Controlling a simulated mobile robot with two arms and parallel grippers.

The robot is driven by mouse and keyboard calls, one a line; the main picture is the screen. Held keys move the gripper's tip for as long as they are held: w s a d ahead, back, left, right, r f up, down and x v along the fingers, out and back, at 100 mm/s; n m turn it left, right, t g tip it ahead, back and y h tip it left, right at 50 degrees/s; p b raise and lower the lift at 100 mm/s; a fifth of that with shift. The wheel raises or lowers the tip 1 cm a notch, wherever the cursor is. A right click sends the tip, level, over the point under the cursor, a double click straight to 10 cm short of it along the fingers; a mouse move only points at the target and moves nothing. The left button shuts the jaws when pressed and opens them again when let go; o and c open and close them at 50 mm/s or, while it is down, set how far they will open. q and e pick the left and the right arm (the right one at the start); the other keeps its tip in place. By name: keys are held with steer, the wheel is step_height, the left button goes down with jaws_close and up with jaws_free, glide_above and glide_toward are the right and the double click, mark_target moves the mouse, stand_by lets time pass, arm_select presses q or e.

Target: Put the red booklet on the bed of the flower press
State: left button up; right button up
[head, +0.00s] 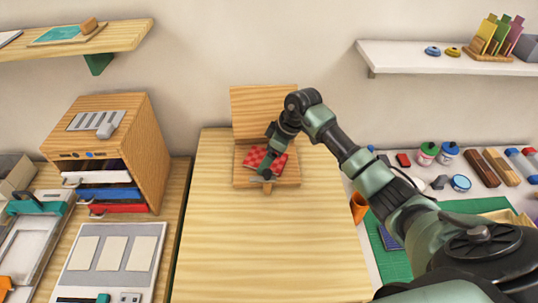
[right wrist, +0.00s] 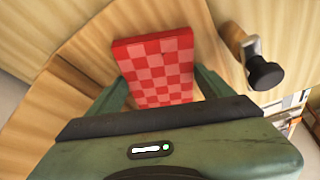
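The flower press stands on the middle table, its wooden lid (head: 265,110) raised at the back and its bed (head: 287,181) level in front. The red checkered booklet (head: 280,162) is at the bed, turned at an angle; I cannot tell whether it rests fully on the wood. My right gripper (head: 265,170) is down at the booklet and hides part of it. In the right wrist view the booklet (right wrist: 158,66) lies between the two fingers (right wrist: 162,76), one close at each side. Whether they press on it is unclear. My left gripper is not in view.
A wooden clamp with a black knob (right wrist: 264,73) sits at the press's edge. The middle table (head: 255,250) is clear in front. A wooden cabinet (head: 110,150) stands at left; a green mat (head: 395,262) and stationery lie at right.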

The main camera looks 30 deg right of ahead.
steer(key=shift+o, duration=0.8)
steer(key=shift+r, duration=0.2)
steer(key=b+v, duration=0.2)
steer(key=v, duration=1)
